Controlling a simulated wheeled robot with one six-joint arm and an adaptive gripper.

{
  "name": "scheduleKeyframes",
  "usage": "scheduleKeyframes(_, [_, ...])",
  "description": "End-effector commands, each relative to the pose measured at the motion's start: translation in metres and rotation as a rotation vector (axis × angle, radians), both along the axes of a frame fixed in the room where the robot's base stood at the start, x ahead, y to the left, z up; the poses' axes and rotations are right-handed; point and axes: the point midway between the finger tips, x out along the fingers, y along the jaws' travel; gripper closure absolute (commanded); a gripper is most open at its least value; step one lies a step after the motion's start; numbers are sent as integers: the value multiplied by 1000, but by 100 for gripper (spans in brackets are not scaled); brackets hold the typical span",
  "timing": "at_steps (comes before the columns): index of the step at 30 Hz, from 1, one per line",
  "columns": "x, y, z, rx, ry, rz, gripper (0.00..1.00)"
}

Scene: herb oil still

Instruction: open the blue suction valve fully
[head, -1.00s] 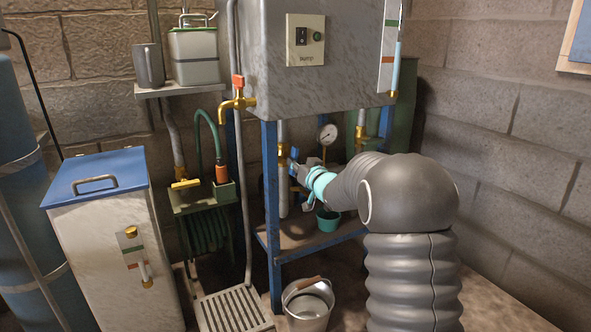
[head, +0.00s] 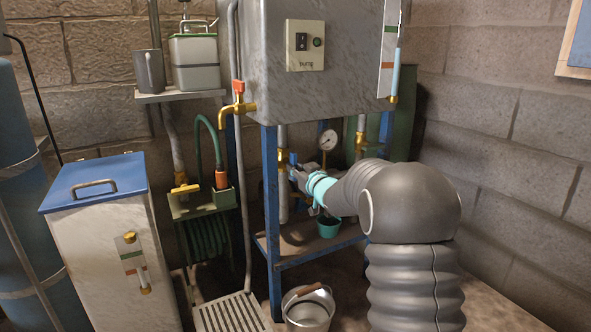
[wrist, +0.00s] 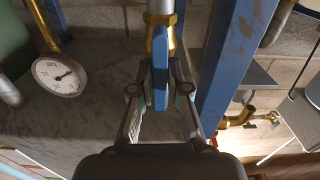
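The suction valve's blue lever handle (wrist: 161,68) runs lengthwise down the middle of the wrist view, below a brass fitting (wrist: 158,35) on a vertical pipe. My gripper (wrist: 161,80) has one finger on each side of the handle. The fingertips appear closed against it. In the head view, my gripper (head: 296,172) is at the pipe under the grey tank, just behind the blue front leg. Only a small blue bit of the handle (head: 292,158) shows there; my gripper and wrist hide much of the valve.
A blue frame leg (wrist: 232,70) stands close to the right of my gripper in the wrist view. A pressure gauge (head: 327,139) and a green cup (head: 328,226) are nearby. A metal bucket (head: 308,310) stands on the floor below.

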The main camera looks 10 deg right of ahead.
Motion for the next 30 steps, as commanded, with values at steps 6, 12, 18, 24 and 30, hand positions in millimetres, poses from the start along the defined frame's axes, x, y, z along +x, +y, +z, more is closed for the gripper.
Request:
scheduleKeyframes(6, [0, 0, 0, 0, 0, 0, 61])
scheduleKeyframes(12, [-1, -1, 0, 1, 0, 0, 61])
scheduleKeyframes(18, [-20, -7, 1, 0, 0, -1, 61])
scheduleKeyframes(24, [-58, -19, 1, 1, 0, -1, 61])
scheduleKeyframes(30, [-92, -30, 1, 0, 0, -2, 61])
